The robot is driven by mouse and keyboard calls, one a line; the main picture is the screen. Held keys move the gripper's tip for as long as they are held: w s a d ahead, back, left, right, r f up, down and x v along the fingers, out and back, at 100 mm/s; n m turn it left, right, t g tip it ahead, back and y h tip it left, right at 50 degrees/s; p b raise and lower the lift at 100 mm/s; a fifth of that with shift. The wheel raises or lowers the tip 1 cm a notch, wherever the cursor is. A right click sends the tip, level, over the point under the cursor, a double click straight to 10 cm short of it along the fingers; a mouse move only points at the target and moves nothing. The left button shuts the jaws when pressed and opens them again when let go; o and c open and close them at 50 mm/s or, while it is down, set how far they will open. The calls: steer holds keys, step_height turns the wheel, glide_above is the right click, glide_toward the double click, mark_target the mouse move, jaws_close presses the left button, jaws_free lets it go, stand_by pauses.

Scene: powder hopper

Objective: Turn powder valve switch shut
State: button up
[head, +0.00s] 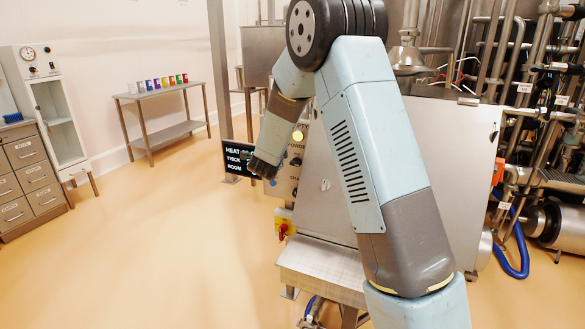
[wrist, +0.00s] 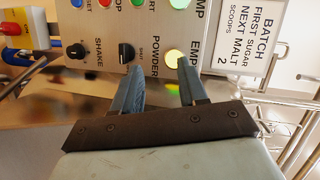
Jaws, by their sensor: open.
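The powder valve switch (wrist: 126,52) is a black knob on the pale control panel, beside the sideways words SHUT and POWDER in the wrist view. It also shows as a small dark knob (head: 295,161) in the head view. My gripper (wrist: 160,65) is open and empty in front of the panel. In the wrist view the left fingertip is just below and right of the switch, and the switch is not between the fingers. Whether the fingertip touches it I cannot tell. In the head view my gripper (head: 262,166) is at the panel's left side.
A second black knob marked SHAKE (wrist: 76,50) sits left of the switch. A lit lamp (wrist: 174,58) lies near the right fingertip. A red and yellow stop button (head: 283,230) is below the panel. Pipes (head: 540,110) crowd the right; the floor at left is clear.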

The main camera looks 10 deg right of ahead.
mark_target(294, 165)
step_height(294, 165, down, 13)
steer(key=w+m+h, duration=0.1)
steer(key=m+h, duration=0.5)
steer(key=x, duration=1.4)
steer(key=shift+d, duration=0.1)
steer(key=shift+s, duration=0.1)
jaws_close()
